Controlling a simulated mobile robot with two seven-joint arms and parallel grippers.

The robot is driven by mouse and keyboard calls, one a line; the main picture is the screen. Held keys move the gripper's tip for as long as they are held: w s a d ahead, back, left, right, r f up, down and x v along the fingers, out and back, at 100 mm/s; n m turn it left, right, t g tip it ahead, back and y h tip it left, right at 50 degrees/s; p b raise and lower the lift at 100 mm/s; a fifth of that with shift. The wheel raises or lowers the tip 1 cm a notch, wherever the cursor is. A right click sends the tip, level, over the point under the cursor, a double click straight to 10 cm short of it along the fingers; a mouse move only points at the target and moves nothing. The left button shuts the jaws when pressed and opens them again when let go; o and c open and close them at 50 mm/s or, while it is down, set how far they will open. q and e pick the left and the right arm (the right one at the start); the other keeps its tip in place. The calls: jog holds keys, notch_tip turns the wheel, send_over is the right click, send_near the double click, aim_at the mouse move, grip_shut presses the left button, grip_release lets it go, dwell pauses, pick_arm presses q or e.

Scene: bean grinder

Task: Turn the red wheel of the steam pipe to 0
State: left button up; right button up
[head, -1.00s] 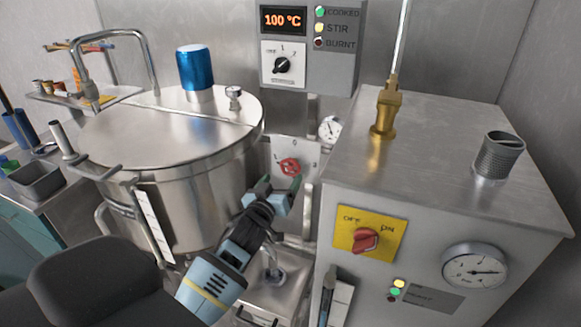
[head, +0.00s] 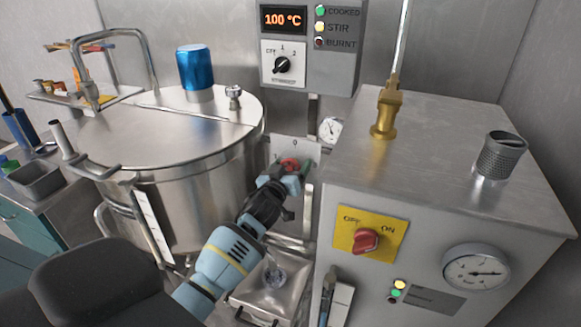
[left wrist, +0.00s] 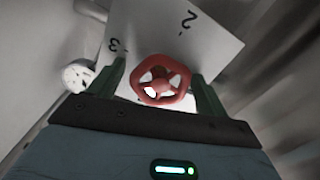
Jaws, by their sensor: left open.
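In the left wrist view the red wheel (left wrist: 160,81) has spokes, and the plate (left wrist: 180,40) shows a 2 and a 3. My left gripper (head: 285,172) is open at the wheel, with one green finger on each side of it. A small gap seems to remain between wheel and fingers. The gripper hides the lower part of the wheel in the head view. My right gripper is not in view.
A large lidded steel kettle (head: 200,178) stands left of my left arm. A steel cabinet (head: 440,130) with a red switch (head: 366,241) stands close on the right. A gauge (head: 330,130) is just beyond the plate. The gap between kettle and cabinet is narrow.

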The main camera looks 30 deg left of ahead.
pick_arm(q)
jog(key=c, duration=1)
jog(key=shift+m, duration=0.3)
jog(key=m, duration=0.8)
jog(key=shift+p, duration=0.35)
jog(key=m, duration=0.5)
jog(key=shift+d, duration=0.1)
jog(key=m, duration=0.3)
jog(key=shift+m, duration=0.3)
jog(key=shift+f+m, duration=0.1)
jog(key=shift+m, duration=0.3)
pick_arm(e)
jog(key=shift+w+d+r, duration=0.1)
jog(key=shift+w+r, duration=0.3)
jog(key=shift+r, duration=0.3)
